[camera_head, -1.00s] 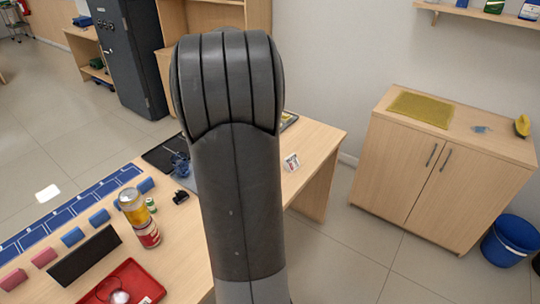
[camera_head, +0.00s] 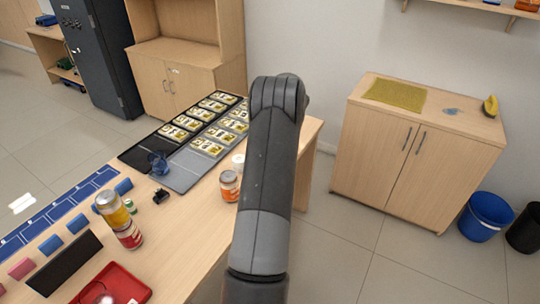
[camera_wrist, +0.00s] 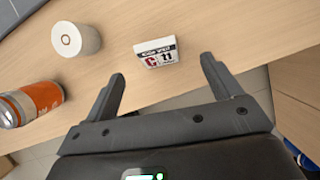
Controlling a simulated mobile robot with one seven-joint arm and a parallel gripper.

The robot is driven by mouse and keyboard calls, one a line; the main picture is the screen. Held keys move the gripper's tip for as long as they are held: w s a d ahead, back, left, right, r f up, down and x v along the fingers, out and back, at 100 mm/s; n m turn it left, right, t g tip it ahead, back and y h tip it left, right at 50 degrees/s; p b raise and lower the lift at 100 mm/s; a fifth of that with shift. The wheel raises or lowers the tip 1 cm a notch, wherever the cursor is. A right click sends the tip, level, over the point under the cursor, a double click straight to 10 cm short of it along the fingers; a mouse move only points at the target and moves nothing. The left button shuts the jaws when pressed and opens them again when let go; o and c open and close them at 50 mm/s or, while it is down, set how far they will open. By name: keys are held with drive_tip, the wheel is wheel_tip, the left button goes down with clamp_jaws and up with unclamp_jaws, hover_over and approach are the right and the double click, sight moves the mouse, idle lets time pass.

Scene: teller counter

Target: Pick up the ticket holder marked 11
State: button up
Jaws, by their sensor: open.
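The ticket holder marked 11 (camera_wrist: 157,52) is a small white block with a dark top band, a red mark and a black "11" on its face. In the wrist view it stands on the wooden counter (camera_wrist: 220,22), just beyond my fingertips and roughly between them. My gripper (camera_wrist: 163,70) is open, with nothing between its fingers and a gap to the holder. In the head view my arm covers both the holder and the gripper.
A white roll (camera_wrist: 76,39) and an orange can (camera_wrist: 31,104) stand left of the holder. The counter's front edge is close to my gripper. In the head view, stacked cans (camera_head: 127,236), a red tray (camera_head: 126,284) and a ticket board (camera_head: 182,171) lie further left.

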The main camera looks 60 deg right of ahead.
drive_tip(key=x, duration=0.4)
drive_tip(key=shift+s+a, duration=0.1)
drive_tip(key=x, duration=0.5)
drive_tip(key=shift+a+f, duration=0.1)
drive_tip(key=shift+a, duration=0.15)
drive_tip(key=shift+s, duration=0.1)
drive_tip(key=c, duration=1.1)
